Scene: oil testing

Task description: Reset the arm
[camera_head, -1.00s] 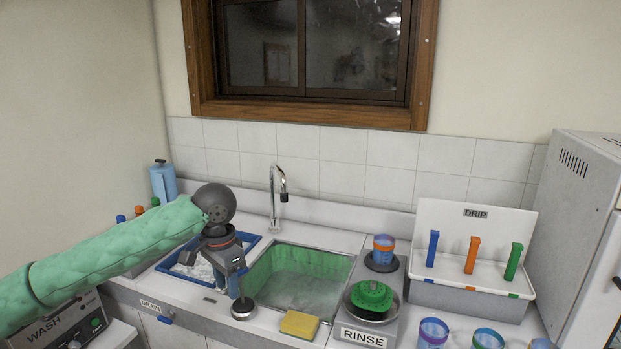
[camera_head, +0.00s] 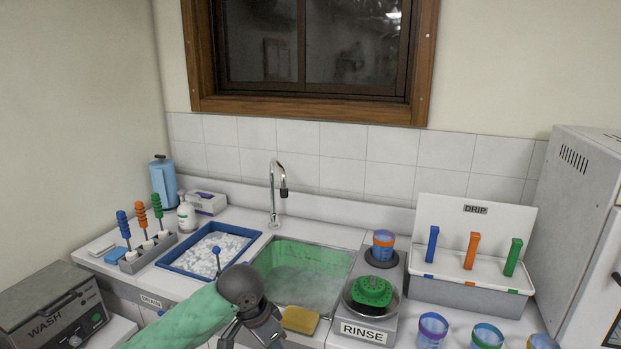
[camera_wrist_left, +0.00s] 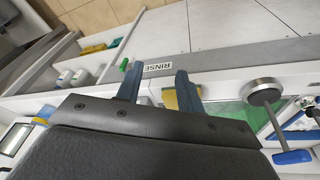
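My left arm (camera_head: 190,318) comes in from the bottom left in the head view, in a green sleeve. Its dark gripper (camera_head: 268,338) is low at the bottom edge, in front of the sink, with its fingertips partly cut off. In the left wrist view the two blue-grey fingers of my left gripper (camera_wrist_left: 158,80) stand apart with nothing between them. A lever with a blue knob (camera_head: 216,250) shows just behind the arm; its blue handle (camera_wrist_left: 293,157) and round metal base (camera_wrist_left: 262,91) are apart from the fingers in the wrist view. My right gripper is not in view.
The sink (camera_head: 305,288) and a yellow sponge (camera_head: 300,319) lie close to my left gripper. A blue tray (camera_head: 167,263), the RINSE station (camera_head: 363,331), the DRIP rack (camera_head: 455,292) and several cups stand around. The WASH unit (camera_head: 50,310) is at left.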

